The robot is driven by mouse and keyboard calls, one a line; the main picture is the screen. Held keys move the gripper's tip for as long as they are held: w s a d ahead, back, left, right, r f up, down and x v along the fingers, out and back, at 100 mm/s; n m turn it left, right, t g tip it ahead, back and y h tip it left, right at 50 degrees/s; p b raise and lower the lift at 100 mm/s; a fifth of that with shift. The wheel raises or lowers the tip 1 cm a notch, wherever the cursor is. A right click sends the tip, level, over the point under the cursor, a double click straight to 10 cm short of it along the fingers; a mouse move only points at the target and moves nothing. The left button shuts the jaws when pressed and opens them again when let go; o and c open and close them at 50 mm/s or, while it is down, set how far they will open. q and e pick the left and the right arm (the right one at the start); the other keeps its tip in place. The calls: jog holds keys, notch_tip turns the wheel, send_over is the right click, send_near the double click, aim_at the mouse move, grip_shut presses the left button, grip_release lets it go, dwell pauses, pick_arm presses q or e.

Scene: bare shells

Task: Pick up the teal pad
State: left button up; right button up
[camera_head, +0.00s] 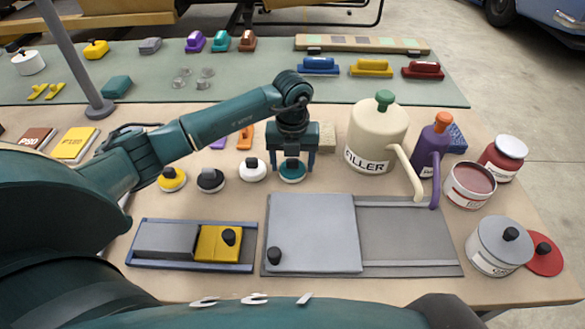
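The teal pad (292,175) is a low round pad at the right end of a row of round knobbed pads, near the middle of the table. My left gripper (293,164) points straight down over it, with its two blue fingers spread, one on each side of the pad. The pad's top is partly hidden by the gripper, and I see no finger closed on it. The pad appears to rest on the table. My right gripper is out of view.
White (253,174), black (210,184) and yellow (172,183) pads stand left of the teal pad. A cream filler can (372,135) stands to the right, beside a tan block (327,137). A grey sliding board (318,232) lies in front.

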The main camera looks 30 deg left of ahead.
aim_at(293, 160)
pick_arm(q)
jog(key=c, duration=0.7)
jog(key=shift+o, duration=0.2)
notch_tip(293, 160, up, 10)
jog(key=shift+r+b, duration=0.1)
jog(key=shift+b, duration=0.5)
